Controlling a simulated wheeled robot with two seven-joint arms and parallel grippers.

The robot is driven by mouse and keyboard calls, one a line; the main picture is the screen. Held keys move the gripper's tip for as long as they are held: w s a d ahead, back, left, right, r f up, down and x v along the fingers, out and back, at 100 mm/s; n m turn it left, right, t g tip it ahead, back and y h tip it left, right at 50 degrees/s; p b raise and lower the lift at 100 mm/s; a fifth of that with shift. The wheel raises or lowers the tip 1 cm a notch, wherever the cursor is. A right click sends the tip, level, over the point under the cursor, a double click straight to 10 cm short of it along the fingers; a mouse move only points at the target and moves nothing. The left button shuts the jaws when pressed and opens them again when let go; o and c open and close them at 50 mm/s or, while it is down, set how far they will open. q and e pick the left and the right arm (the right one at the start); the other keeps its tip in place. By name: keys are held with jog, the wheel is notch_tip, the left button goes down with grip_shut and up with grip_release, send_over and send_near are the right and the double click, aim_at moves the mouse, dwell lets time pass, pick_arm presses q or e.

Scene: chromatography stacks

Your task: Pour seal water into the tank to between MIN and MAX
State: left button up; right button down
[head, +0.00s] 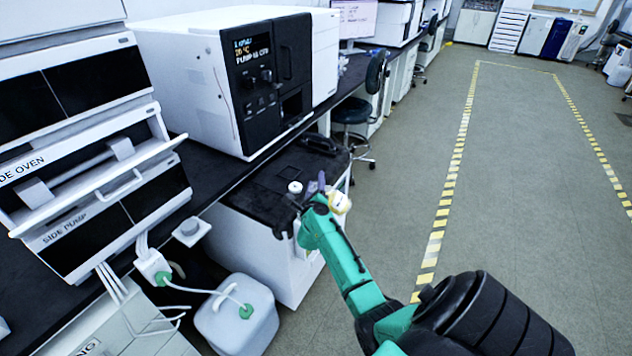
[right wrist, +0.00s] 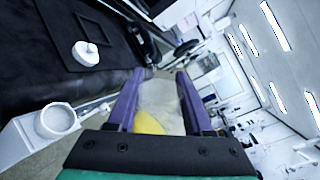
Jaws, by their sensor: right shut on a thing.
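My right gripper (head: 318,190) is at the front edge of a low black-topped cabinet. In the right wrist view its purple fingers (right wrist: 158,98) are shut on a pale translucent bottle (right wrist: 160,95) with a yellow part. The bottle (head: 341,202) shows only in part in the head view, as white and yellow beside the gripper. A white round neck (right wrist: 57,121) on a white body stands left of the fingers in the wrist view, apart from the bottle; it may be the tank. MIN and MAX marks and any water level are not readable. My left gripper is not in view.
A white cap (head: 295,187) lies on the black cabinet top (head: 262,200). A white canister (head: 237,318) with a green cap and tubing stands below at the left. Instrument stacks (head: 90,150) line the bench. The floor (head: 530,180) to the right is clear.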

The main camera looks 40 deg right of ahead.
jog(key=shift+w+f+n, duration=0.1)
jog(key=shift+f+n, duration=0.1)
jog(key=shift+n, duration=0.2)
jog(key=shift+f, duration=0.1)
dwell(0.3)
jog(key=shift+a+f+n, duration=0.1)
jog(key=shift+f+n, duration=0.4)
jog(key=shift+n, duration=0.2)
jog(key=shift+w+a+f+n, duration=0.1)
jog(key=shift+w+f+n, duration=0.05)
jog(key=shift+f+n, duration=0.3)
